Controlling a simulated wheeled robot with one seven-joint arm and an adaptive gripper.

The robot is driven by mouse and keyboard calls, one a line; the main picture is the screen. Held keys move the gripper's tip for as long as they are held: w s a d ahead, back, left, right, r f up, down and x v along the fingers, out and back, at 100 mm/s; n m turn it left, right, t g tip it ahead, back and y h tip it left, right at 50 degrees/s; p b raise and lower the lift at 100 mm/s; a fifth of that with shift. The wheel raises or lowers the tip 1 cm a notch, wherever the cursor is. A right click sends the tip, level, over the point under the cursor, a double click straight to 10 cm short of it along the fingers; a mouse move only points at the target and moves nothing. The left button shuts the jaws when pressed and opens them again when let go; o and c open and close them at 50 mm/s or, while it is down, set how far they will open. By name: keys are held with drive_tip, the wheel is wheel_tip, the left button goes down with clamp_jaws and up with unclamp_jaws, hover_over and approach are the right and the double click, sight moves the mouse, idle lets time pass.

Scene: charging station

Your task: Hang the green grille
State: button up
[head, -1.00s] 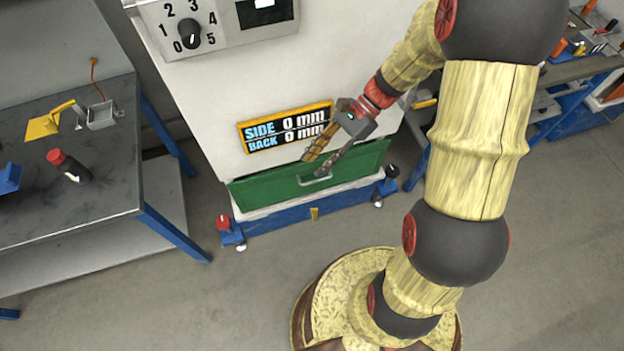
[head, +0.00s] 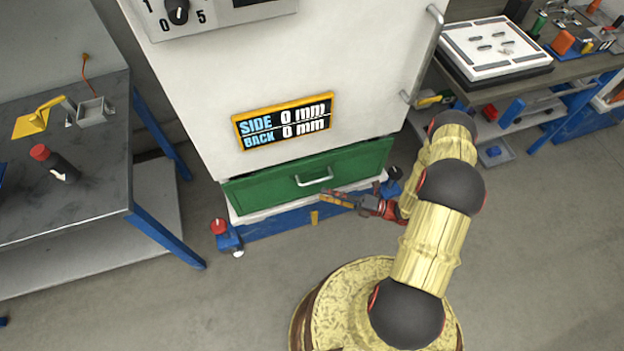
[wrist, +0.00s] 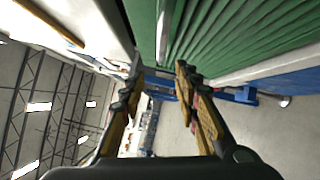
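The green grille (head: 260,183) is a wide panel across the lower front of the white cabinet, with a pale bar handle (head: 314,177) at its middle. My gripper (head: 325,197) is low in front of the grille's bottom edge, below the handle, reaching in from the right. In the wrist view my gripper (wrist: 155,78) has its two fingers apart with nothing between them. The ribbed green grille (wrist: 235,30) and its handle (wrist: 164,28) show close beyond the fingers. I cannot tell how the grille is fixed to the cabinet.
The white cabinet (head: 200,100) bears a display (head: 285,122) above the grille and a blue base (head: 270,224) with casters below. A dark workbench (head: 80,205) stands left, and another with a white tray (head: 495,48) back right. The front floor is clear.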

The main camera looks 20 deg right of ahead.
sight(310, 183)
drive_tip(key=shift+m+t, duration=0.4)
drive_tip(key=shift+m, duration=0.4)
drive_tip(key=b+x, duration=0.1)
drive_tip(key=x, duration=0.1)
drive_tip(key=w+x, duration=0.1)
drive_tip(key=x, duration=0.2)
drive_tip(key=d+b+x, duration=0.1)
drive_tip(key=x, duration=0.1)
drive_tip(key=shift+w+a+b, duration=0.3)
drive_tip(key=shift+b, duration=0.05)
drive_tip(key=shift+c, duration=0.5)
clamp_jaws()
